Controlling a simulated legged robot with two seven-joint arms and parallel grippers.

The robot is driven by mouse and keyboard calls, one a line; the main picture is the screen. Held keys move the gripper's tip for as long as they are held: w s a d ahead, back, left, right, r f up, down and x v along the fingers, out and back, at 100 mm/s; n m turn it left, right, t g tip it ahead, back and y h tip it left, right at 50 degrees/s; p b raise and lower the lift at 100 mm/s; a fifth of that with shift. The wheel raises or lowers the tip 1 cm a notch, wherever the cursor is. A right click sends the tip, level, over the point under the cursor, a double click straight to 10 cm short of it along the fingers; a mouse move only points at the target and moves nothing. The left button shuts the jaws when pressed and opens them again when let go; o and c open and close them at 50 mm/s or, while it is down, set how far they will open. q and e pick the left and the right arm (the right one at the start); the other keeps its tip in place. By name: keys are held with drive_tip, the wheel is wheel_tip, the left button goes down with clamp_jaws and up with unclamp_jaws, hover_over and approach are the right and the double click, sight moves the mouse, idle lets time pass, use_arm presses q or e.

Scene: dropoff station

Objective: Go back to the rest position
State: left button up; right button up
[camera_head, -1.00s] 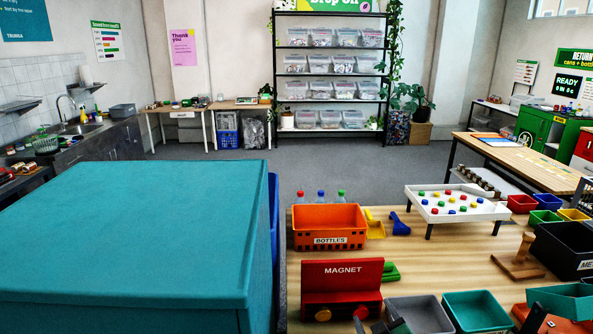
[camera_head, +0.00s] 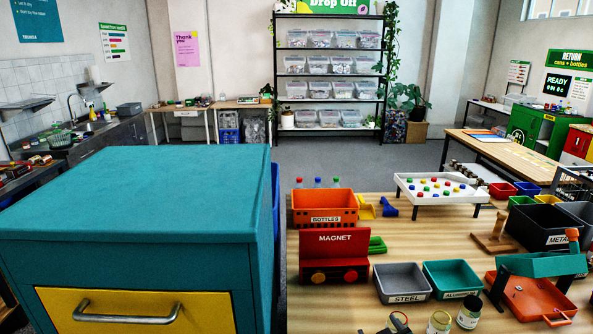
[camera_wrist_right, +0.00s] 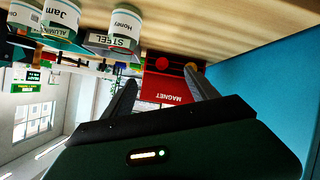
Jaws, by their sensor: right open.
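My right gripper (camera_wrist_right: 160,75) is open in the right wrist view, with its two dark fingers spread and nothing between them. That view is upside down; the red MAGNET box (camera_wrist_right: 168,88) stands beyond the fingers and the teal cabinet (camera_wrist_right: 262,75) fills the right side. In the head view, a small dark shape at the bottom edge is cut off, and I cannot tell if it is my right gripper. My left gripper is not in view.
The teal cabinet (camera_head: 140,190) with a yellow drawer (camera_head: 135,312) stands left of the wooden worktable (camera_head: 330,318). The table carries the MAGNET box (camera_head: 335,240), STEEL bin (camera_head: 402,270), ALUMINIUM bin (camera_head: 452,268) and orange BOTTLES crate (camera_head: 325,219). Jars (camera_head: 468,312) stand at its front.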

drive_tip(key=s+f+m+g, duration=0.2)
drive_tip(key=s+g, duration=0.3)
drive_tip(key=s, duration=0.7)
drive_tip(key=s+f+m+g, duration=0.2)
drive_tip(key=s+f+g, duration=0.2)
drive_tip(key=s, duration=0.7)
drive_tip(key=shift+s+a+f+m+g, duration=0.15)
drive_tip(key=shift+s+f+m+g, duration=0.25)
drive_tip(key=shift+g, duration=0.1)
